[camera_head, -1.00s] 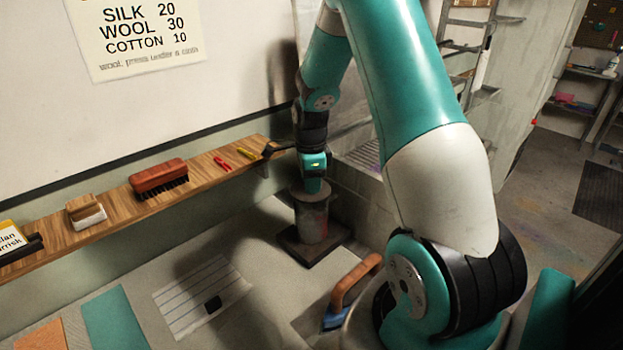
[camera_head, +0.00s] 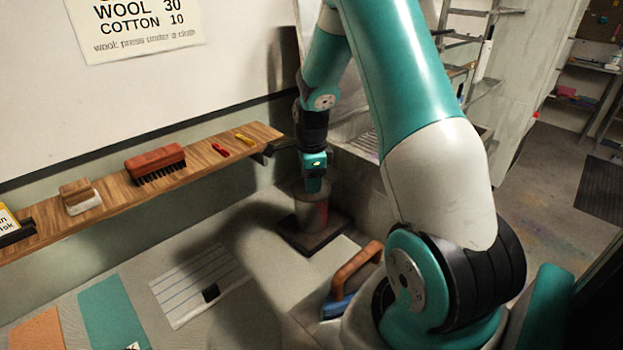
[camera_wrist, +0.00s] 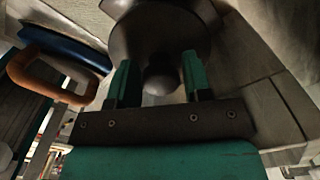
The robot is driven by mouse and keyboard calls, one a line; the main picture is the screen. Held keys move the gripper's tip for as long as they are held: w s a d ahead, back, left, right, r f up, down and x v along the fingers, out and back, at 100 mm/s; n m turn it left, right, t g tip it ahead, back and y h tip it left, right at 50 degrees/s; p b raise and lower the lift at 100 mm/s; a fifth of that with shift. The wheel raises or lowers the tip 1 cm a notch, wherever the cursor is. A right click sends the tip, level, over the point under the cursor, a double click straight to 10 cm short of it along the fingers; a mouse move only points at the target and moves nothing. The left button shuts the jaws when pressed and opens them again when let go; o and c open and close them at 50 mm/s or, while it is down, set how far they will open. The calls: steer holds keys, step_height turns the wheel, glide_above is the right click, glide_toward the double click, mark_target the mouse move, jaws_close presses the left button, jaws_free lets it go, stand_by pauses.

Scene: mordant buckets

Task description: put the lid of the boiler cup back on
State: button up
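The boiler cup (camera_head: 311,214) is a grey cylinder with a reddish mark, standing upright on a dark square base at the back corner of the worktop. My gripper (camera_head: 313,186) points straight down at its top. In the wrist view, the round dark lid (camera_wrist: 135,38) lies beyond my fingers, its rounded knob (camera_wrist: 161,80) facing the camera. The two green fingers of my gripper (camera_wrist: 160,75) stand apart, one on each side of the knob, with narrow gaps showing. The lid appears to be at the cup's top, but I cannot tell whether it is fully seated.
A blue iron with a wooden handle (camera_head: 357,270) stands right of the cup, close to my arm. A wooden wall shelf (camera_head: 223,155) holds brushes and crayons at the left. A lined sheet (camera_head: 195,284) and coloured swatches (camera_head: 112,318) lie on the worktop.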

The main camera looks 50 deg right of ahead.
steer(key=shift+o, duration=1.3)
step_height(320, 180, up, 17)
steer(key=b, duration=0.3)
steer(key=shift+r, duration=0.2)
steer(key=s+a+n+t+y, duration=0.1)
steer(key=s+a+n, duration=0.2)
steer(key=a+n, duration=0.6)
steer(key=s+a+n+y, duration=0.1)
steer(key=s+a+n, duration=0.1)
steer(key=a+n, duration=0.75)
steer(key=s+a+f+n+g+y, duration=0.1)
steer(key=s+a+n+y, duration=0.1)
steer(key=s+a+n, duration=1.2)
steer(key=shift+s+a+f+b, duration=0.4)
steer(key=shift+s+a+b, duration=0.05)
steer(key=shift+s+a, duration=0.25)
